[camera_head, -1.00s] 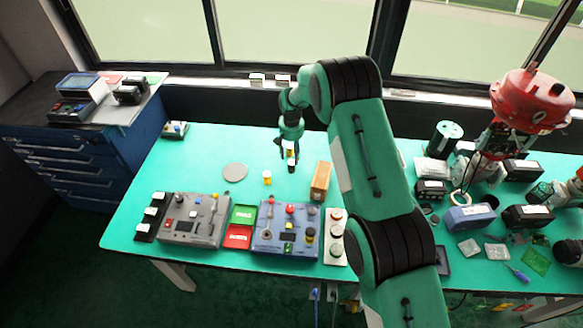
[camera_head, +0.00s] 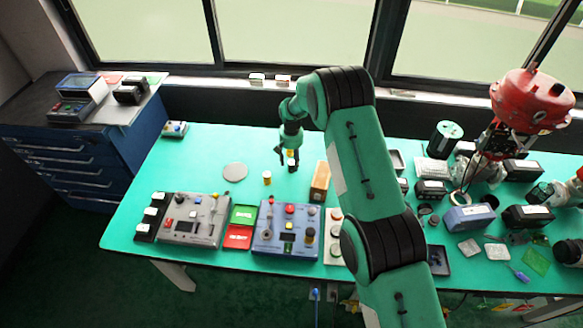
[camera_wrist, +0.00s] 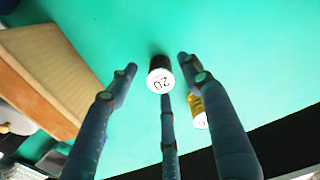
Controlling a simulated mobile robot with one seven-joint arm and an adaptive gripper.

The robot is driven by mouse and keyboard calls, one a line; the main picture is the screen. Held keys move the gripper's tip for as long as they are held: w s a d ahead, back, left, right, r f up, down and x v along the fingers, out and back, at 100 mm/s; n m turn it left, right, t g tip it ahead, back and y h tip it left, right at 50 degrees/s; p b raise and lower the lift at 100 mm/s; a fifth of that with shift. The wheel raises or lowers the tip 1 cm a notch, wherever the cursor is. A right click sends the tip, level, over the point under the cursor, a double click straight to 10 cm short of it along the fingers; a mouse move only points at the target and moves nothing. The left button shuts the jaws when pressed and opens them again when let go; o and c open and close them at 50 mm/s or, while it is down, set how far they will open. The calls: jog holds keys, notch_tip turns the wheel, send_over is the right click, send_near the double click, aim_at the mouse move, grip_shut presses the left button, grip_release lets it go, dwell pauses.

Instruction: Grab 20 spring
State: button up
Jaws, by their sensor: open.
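The 20 spring shows in the wrist view as a short dark cylinder (camera_wrist: 160,78) with a white end marked "20". In the head view it is a small dark upright piece (camera_head: 292,166) on the green table. My gripper (camera_head: 284,154) is open just above and beside it. In the wrist view my gripper (camera_wrist: 157,64) has its fingers spread around the spring, with a gap on both sides. The third finger reaches toward the spring's near end; I cannot tell if it touches.
A yellow cylinder (camera_wrist: 196,108) is partly hidden behind the right finger. A wooden block (camera_head: 319,181) stands to the right. A grey disc (camera_head: 234,172) lies farther left. Control boxes (camera_head: 287,228) line the front edge.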

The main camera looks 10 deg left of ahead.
jog(key=shift+f, duration=0.5)
jog(key=shift+c, duration=0.5)
grip_shut()
